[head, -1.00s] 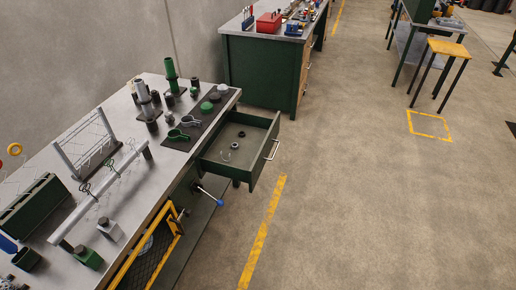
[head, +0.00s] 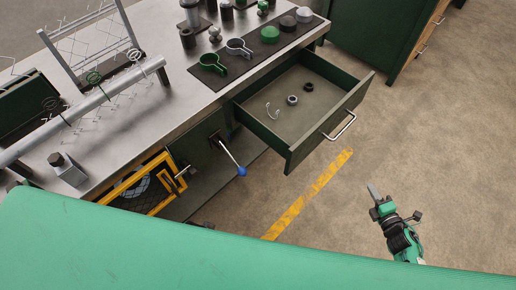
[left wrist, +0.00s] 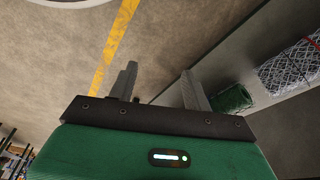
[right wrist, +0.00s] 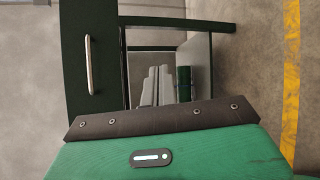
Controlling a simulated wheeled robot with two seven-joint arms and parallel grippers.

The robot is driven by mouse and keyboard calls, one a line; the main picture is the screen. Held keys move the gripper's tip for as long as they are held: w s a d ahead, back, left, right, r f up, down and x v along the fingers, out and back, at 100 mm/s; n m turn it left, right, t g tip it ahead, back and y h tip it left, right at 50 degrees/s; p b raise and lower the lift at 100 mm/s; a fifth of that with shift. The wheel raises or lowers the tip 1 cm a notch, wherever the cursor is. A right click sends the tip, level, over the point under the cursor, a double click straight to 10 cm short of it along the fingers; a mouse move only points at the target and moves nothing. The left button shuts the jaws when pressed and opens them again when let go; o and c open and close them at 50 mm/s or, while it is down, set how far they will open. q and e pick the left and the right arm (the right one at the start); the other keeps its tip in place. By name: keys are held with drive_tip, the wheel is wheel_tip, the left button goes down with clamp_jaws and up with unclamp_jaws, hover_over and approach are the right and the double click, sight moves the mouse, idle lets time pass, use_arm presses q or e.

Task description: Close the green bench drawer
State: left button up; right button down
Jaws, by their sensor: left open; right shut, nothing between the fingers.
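The green bench drawer (head: 300,104) is pulled open from the bench, with a silver bar handle (head: 340,125) on its front. A few small rings and a hook-like piece lie inside. In the right wrist view its dark green front (right wrist: 76,60) and handle (right wrist: 89,65) show at upper left. My right gripper (head: 373,193) is shut and empty, below and right of the drawer front, apart from it. My left gripper (left wrist: 158,80) is open and empty over the floor in the left wrist view. A green arm part of mine covers the bottom of the head view.
The bench top (head: 120,110) holds a rack, a pipe and clamps. Another green bench (head: 385,35) stands behind. The floor right of the drawer is clear.

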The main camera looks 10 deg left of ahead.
drive_tip(key=w+a+r+n+y+b, duration=0.1)
drive_tip(key=a+r+n+y+b, duration=0.55)
drive_tip(key=n, duration=0.55)
use_arm(q)
wheel_tip(320, 180, up, 12)
drive_tip(key=t+b, duration=0.1)
drive_tip(key=b, duration=0.3)
use_arm(e)
drive_tip(key=n+g+y, duration=0.3)
drive_tip(key=n+g, duration=0.1)
drive_tip(key=n, duration=0.6)
approach(315, 142)
drive_tip(key=x, duration=0.2)
drive_tip(key=p+x, duration=0.1)
drive_tip(key=x, duration=0.1)
drive_tip(key=p+x, duration=0.1)
drive_tip(key=x, duration=0.1)
drive_tip(key=shift+a+r, duration=0.2)
drive_tip(key=shift+r, duration=0.15)
use_arm(q)
wheel_tip(315, 142, down, 5)
drive_tip(key=shift+r, duration=0.15)
use_arm(e)
drive_tip(key=shift+w+a, duration=0.1)
drive_tip(key=shift+a, duration=0.15)
use_arm(q)
drive_tip(key=shift+w+r, duration=0.1)
drive_tip(key=shift+w, duration=0.1)
